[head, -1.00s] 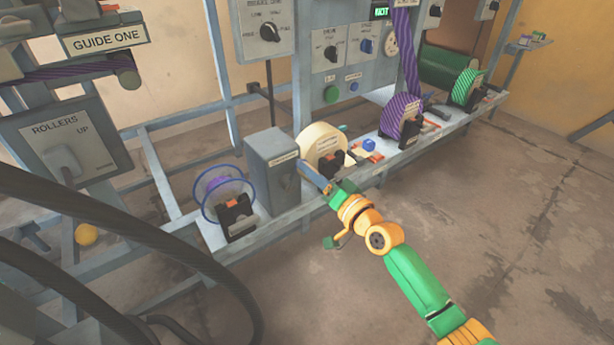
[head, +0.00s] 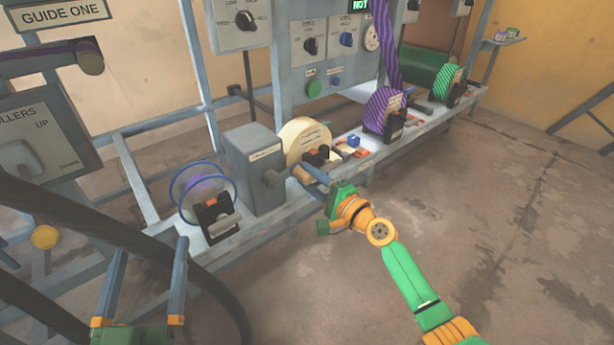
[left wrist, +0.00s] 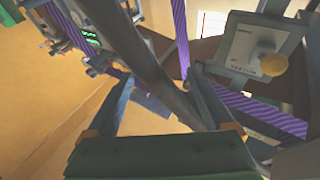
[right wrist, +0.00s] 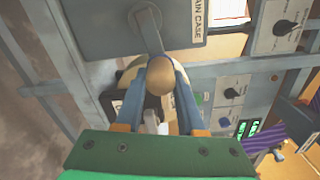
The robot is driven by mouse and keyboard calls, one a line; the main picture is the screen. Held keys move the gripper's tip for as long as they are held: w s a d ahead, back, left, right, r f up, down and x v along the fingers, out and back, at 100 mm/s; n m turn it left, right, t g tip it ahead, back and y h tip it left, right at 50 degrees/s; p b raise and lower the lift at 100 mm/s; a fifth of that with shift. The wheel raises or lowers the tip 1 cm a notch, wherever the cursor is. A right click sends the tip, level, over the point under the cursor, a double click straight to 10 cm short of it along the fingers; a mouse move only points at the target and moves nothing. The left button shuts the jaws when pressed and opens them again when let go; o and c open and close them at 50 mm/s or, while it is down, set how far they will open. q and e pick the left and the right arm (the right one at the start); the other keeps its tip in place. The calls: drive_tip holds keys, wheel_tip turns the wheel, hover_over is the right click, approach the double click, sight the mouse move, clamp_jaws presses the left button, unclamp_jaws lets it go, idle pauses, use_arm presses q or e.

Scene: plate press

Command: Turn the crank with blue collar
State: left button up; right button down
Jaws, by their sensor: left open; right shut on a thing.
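The chain case (head: 255,165) is a grey box on the low shelf, and its label shows in the right wrist view. A grey crank arm (right wrist: 145,30) comes off it and ends in a tan knob (right wrist: 160,92). My right gripper (head: 303,172) is at the box's right side; in the right wrist view its fingers (right wrist: 157,65) are shut on the tan knob, one on each side.
A blue-rimmed spool (head: 202,195) stands left of the box, a cream roll (head: 304,138) behind it. Purple (head: 382,108) and green (head: 446,83) striped rolls stand further right. Thick dark cables (head: 90,225) cross the left side near my left gripper. The floor at right is clear.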

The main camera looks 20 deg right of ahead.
drive_tip(key=f+m, duration=0.1)
drive_tip(key=m, duration=0.2)
drive_tip(key=shift+f, duration=0.35)
drive_tip(key=shift+f+m, duration=0.25)
drive_tip(key=shift+m, duration=0.15)
use_arm(q)
drive_tip(key=shift+s+r+t+h, duration=0.25)
drive_tip(key=shift+s+r+t, duration=0.15)
drive_tip(key=shift+r, duration=0.35)
drive_tip(key=shift+s+r+t+h, duration=0.25)
drive_tip(key=shift+r+t, duration=0.25)
drive_tip(key=shift+r, duration=0.2)
use_arm(e)
drive_tip(key=shift+s+a+f+m, duration=0.15)
drive_tip(key=shift+f+m, duration=0.2)
drive_tip(key=shift+m, duration=0.35)
drive_tip(key=shift+w+a+f+m, duration=0.1)
drive_tip(key=shift+f+m, duration=0.2)
drive_tip(key=shift+m, duration=0.4)
drive_tip(key=shift+s+a+f+m, duration=0.15)
drive_tip(key=shift+f+m, duration=0.2)
drive_tip(key=shift+m, duration=0.35)
drive_tip(key=shift+f, duration=0.1)
use_arm(q)
drive_tip(key=shift+f, duration=0.1)
use_arm(e)
drive_tip(key=c, duration=0.5)
unclamp_jaws()
use_arm(q)
drive_tip(key=shift+w, duration=0.1)
